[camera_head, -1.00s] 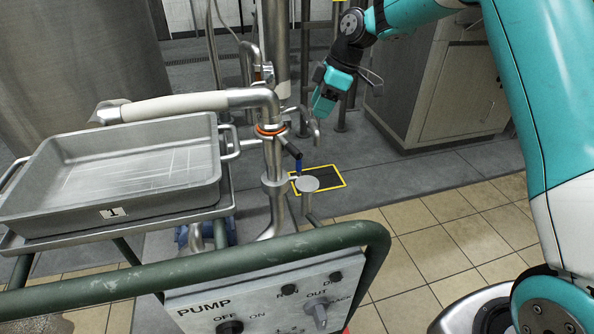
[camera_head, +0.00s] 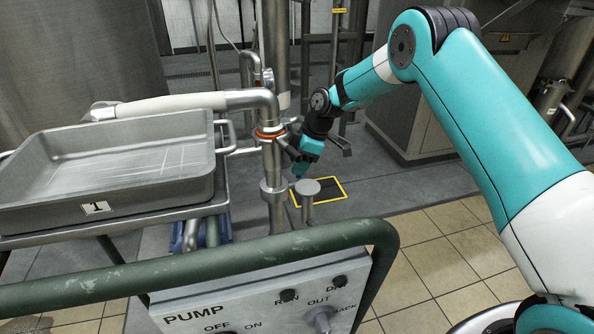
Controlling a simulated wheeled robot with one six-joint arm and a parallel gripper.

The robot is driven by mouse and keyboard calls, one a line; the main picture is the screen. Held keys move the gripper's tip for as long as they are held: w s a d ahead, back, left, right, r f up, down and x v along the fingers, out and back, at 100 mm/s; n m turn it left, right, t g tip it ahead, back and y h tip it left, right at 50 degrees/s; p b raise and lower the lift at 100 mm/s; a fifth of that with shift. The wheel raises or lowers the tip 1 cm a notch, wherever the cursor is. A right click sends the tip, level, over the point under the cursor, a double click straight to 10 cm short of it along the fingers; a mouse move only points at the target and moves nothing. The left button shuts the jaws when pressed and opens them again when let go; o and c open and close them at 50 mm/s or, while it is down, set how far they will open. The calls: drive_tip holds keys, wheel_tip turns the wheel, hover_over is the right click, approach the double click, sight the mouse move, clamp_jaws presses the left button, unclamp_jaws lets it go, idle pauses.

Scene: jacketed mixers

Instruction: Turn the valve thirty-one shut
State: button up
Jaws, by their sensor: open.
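A steel pipe has a valve with an orange-red ring (camera_head: 270,132) around it, left of the middle. A dark lever (camera_head: 287,147) sticks out to the right from just below the ring. Its far end is hidden or hard to tell from my gripper. I cannot read a number thirty-one on it. My teal gripper (camera_head: 301,169) is open and points downward just right of the lever. I cannot tell whether it touches the lever or whether the lever lies between the fingers.
A grey tray marked 1 (camera_head: 108,165) stands on a cart at left. A green rail (camera_head: 200,262) and a PUMP panel (camera_head: 265,300) are in front. A short round-topped post (camera_head: 308,187) stands below my gripper.

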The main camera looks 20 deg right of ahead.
drive_tip(key=shift+x, duration=0.9)
drive_tip(key=shift+c, duration=0.3)
clamp_jaws()
